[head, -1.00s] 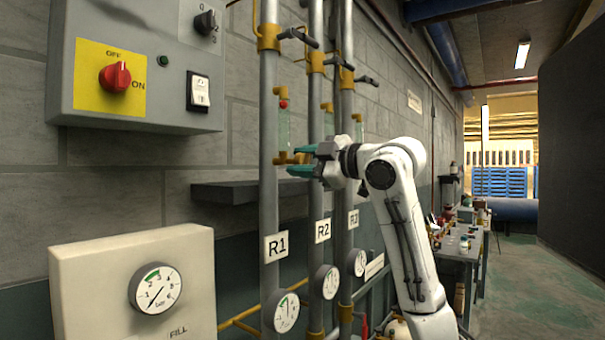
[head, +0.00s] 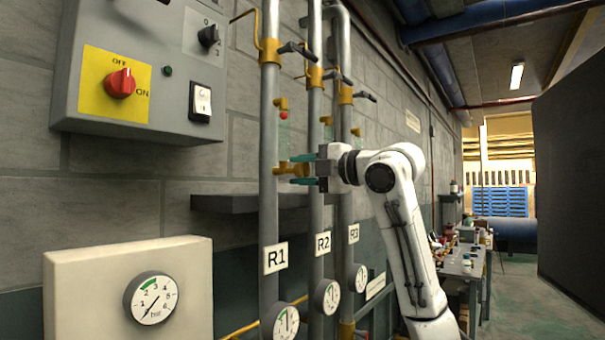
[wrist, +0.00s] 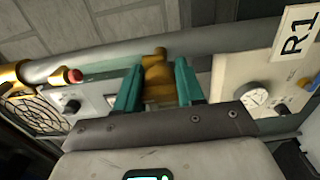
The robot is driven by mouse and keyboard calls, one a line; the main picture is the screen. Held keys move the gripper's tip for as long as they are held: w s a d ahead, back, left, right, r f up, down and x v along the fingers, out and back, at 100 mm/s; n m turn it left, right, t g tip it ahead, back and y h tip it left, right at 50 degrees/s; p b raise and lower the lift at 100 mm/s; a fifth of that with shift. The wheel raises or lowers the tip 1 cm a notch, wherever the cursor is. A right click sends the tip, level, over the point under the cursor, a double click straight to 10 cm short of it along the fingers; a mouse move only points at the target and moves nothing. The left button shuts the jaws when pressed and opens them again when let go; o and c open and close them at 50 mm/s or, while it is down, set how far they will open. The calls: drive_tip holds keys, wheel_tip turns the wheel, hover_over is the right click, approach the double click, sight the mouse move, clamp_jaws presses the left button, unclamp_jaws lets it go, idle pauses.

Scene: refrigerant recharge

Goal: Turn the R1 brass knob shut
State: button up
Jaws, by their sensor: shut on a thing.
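The R1 brass knob (head: 290,169) is on the low brass fitting of the R1 pipe (head: 268,205). My gripper (head: 303,170) reaches it from the right, with one teal finger above and one below. In the wrist view, the brass knob (wrist: 157,88) sits between the two teal fingers (wrist: 158,86), which are shut on it. The fingers hide part of the knob. The R1 label (head: 276,258) is lower on the same pipe. A small red ball (head: 284,115) shows above the knob, at the upper brass fitting.
The R2 pipe (head: 316,215) and R3 pipe (head: 346,205) stand close to the right. A dark shelf (head: 225,202) is on the wall behind. A grey control box (head: 165,45) hangs upper left, above a cream gauge panel (head: 75,280). R1's round gauge (head: 286,322) is low down.

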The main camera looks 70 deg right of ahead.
drive_tip(key=shift+f, duration=0.1)
drive_tip(key=o, duration=1)
drive_tip(key=b+v, duration=0.2)
drive_tip(key=v, duration=0.8)
drive_tip(key=shift+s+a, duration=0.2)
drive_tip(key=shift+s, duration=0.15)
